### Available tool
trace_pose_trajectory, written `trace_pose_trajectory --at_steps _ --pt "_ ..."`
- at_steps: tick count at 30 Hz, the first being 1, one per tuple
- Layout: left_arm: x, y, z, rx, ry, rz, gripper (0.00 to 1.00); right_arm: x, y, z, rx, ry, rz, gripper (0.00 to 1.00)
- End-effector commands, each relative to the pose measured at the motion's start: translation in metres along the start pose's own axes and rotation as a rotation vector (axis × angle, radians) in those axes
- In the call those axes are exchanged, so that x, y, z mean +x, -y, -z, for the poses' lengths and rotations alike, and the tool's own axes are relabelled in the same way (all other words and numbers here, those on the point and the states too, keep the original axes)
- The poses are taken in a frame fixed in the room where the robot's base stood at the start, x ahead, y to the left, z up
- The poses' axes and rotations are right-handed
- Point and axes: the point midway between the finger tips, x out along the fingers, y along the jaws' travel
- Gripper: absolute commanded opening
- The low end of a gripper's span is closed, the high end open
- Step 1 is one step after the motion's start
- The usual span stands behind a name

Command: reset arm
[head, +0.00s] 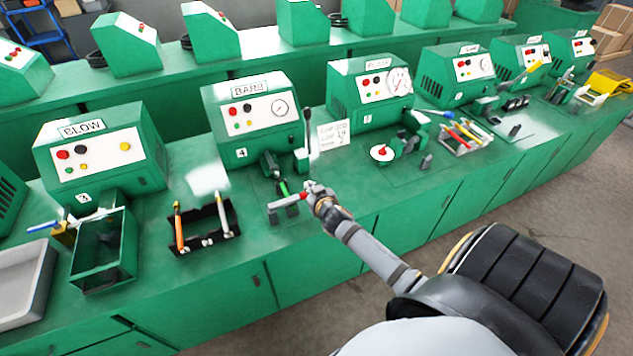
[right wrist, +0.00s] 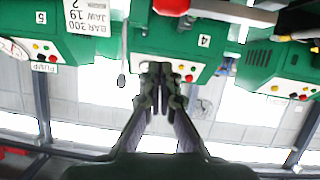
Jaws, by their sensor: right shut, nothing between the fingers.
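My right gripper (head: 314,189) is over the front of the green bench, in front of the machine marked BARB (head: 250,118). In the right wrist view its fingers (right wrist: 158,70) are together with nothing between them. A red-ended grey piece (head: 284,201) lies at the bench front just left of the gripper; whether they touch I cannot tell. A dark lever (head: 307,130) stands upright behind the gripper, beside a white card (head: 334,135). The card also shows upside down in the right wrist view (right wrist: 92,18). My left gripper is out of view.
A dark rack (head: 205,225) holds coloured tools. Another tool rack (head: 465,135) stands to the right. Open floor (head: 560,215) lies before the bench.

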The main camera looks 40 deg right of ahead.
Motion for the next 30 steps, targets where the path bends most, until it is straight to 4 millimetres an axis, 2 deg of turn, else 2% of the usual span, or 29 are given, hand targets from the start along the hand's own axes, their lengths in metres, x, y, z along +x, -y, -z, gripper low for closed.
trace_pose_trajectory --at_steps 3,9,13,23,26,29,30 --pt "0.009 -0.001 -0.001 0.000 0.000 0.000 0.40 -0.026 -0.001 -0.003 -0.006 -0.002 0.001 0.00" --pt "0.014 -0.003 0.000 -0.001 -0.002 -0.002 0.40 -0.055 -0.002 -0.001 -0.002 -0.003 0.001 0.00" --pt "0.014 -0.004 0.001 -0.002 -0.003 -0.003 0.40 -0.061 -0.002 0.000 -0.001 -0.003 0.001 0.00" --pt "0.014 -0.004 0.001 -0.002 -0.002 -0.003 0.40 -0.061 -0.002 -0.001 0.000 -0.001 0.000 0.00" --pt "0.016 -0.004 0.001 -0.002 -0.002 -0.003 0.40 -0.054 -0.005 -0.023 -0.010 0.036 -0.004 0.00" --pt "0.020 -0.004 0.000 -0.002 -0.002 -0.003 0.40 -0.040 -0.011 -0.084 -0.037 0.136 -0.010 0.00" --pt "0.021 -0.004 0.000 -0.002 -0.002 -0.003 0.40 -0.035 -0.013 -0.117 -0.051 0.190 -0.011 0.00"
